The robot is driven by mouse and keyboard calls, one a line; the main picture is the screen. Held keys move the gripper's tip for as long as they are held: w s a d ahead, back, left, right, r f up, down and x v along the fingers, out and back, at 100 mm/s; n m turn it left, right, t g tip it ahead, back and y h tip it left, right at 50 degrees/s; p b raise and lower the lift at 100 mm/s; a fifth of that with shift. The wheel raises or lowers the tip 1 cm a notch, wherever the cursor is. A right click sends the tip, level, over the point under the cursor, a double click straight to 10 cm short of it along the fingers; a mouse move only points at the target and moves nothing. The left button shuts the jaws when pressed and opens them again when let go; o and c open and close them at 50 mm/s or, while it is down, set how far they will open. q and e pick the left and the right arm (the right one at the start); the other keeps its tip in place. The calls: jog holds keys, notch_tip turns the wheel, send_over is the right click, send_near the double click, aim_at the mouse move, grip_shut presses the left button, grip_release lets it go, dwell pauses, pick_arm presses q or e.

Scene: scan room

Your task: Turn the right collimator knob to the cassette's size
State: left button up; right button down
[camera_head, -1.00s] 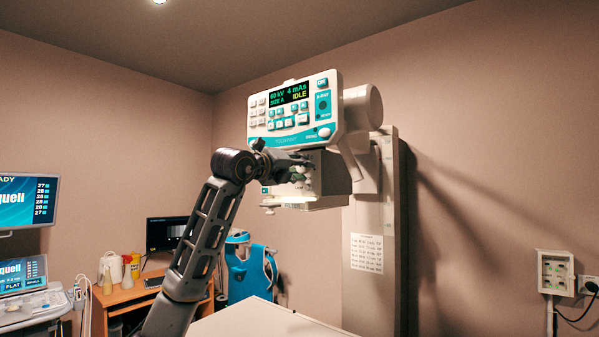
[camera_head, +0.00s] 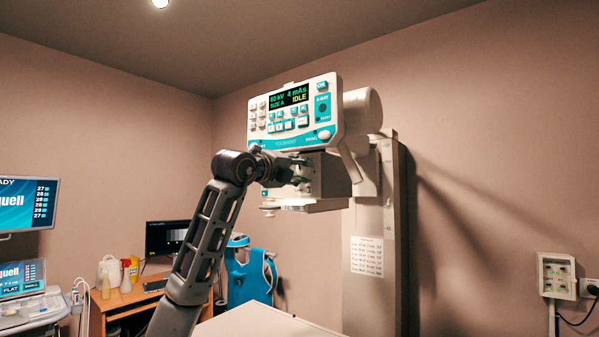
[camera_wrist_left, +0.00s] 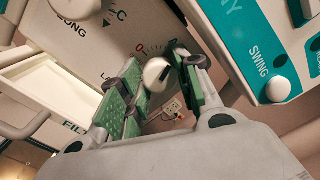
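The collimator (camera_head: 330,178) is the pale box under the control console. In the left wrist view its face (camera_wrist_left: 110,45) carries printed letters and a red mark. A white round knob (camera_wrist_left: 156,73) shows near the red mark, between the fingertips of my left gripper (camera_wrist_left: 158,82). The fingers have green pads and stand apart on both sides of it; firm contact does not show. Another pale knob (camera_wrist_left: 76,8) is at the top left, near "LONG". In the head view my left gripper (camera_head: 299,171) is at the collimator's front. My right gripper and the cassette are not seen.
The console (camera_head: 295,112) above the gripper reads 60 kV, 4 mAs, SIZE A, IDLE. Its edge and SWING button (camera_wrist_left: 278,89) are close on the right in the wrist view. A pale table top (camera_head: 262,322) lies below. A column (camera_head: 372,235) stands behind.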

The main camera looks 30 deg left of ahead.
pick_arm(q)
jog(key=o, duration=0.3)
jog(key=s, duration=0.8)
jog(key=s+a, duration=0.1)
jog(key=s, duration=0.3)
jog(key=shift+f, duration=0.3)
dwell(0.7)
